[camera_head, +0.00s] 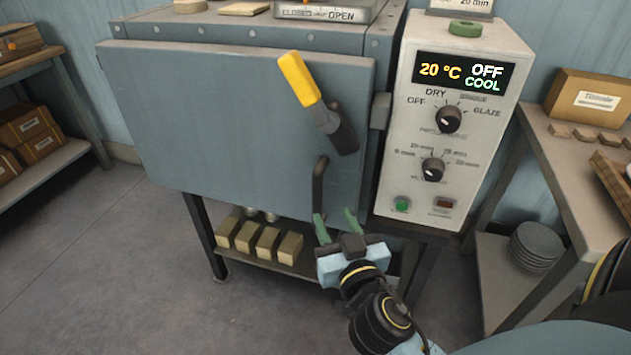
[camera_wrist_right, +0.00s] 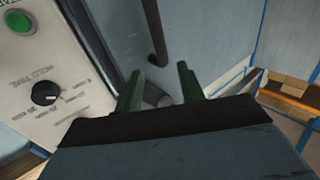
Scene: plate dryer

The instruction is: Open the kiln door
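The kiln door (camera_head: 220,120) is a large blue-grey panel that looks shut against the kiln body. A latch lever with a yellow grip (camera_head: 299,79) and a dark base is tilted on the door's right part, its yellow end up and to the left. Below it is a dark curved door handle (camera_head: 319,188), which also shows in the right wrist view (camera_wrist_right: 157,35). My right gripper (camera_head: 336,220) is open, its green fingers just below the handle's lower end. The wrist view also shows them apart (camera_wrist_right: 160,82), with the handle beyond. My left gripper is not in view.
The control box (camera_head: 455,130), reading 20 °C, OFF and COOL, stands right of the door. A bench (camera_head: 560,170) with a carton is at the right. A shelf (camera_head: 40,175) with boxes is at the left. The floor (camera_head: 120,270) before the door is clear.

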